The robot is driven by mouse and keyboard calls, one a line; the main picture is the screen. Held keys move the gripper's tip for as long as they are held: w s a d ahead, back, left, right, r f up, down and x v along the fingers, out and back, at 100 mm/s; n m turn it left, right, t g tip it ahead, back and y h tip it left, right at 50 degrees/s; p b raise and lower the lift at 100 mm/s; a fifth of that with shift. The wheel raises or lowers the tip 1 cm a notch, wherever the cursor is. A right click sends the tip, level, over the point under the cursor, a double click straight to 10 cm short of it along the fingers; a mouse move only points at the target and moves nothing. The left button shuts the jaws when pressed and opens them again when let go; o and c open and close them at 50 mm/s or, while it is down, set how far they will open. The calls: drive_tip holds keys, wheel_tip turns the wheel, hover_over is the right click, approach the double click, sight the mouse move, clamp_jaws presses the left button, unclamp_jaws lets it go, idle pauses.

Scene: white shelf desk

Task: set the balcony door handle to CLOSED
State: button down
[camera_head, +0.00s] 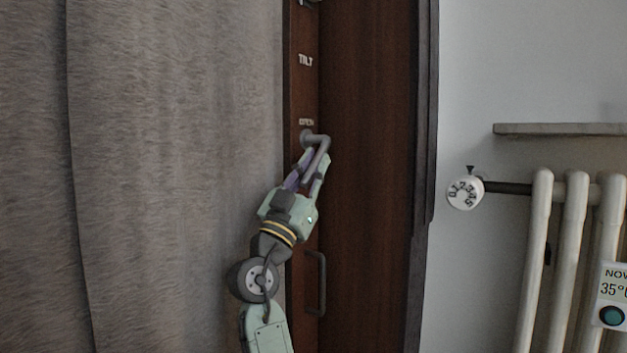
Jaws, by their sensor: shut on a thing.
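The balcony door (365,200) is dark brown wood. Its grey lever handle (322,143) sits on the door's left stile, just below the raised OPEN label (306,122). A TILT label (305,60) is higher up the same stile. The lever's grip slants down and to the left from its bend. My gripper (312,170) comes from below and is shut on the handle, with one finger on each side of the grip. No CLOSED label shows; the stile below is partly covered by my gripper and arm.
A fixed grey pull bar (317,285) is lower on the door. A grey curtain (170,180) fills the left side. At right are a numbered valve knob (465,192), a white radiator (572,260), a thermostat display (611,300) and a shelf (560,129).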

idle(0.4)
drive_tip(key=c, duration=1.6)
unclamp_jaws()
drive_tip(key=shift+a, duration=0.1)
drive_tip(key=shift+o, duration=0.2)
drive_tip(key=v, duration=1.2)
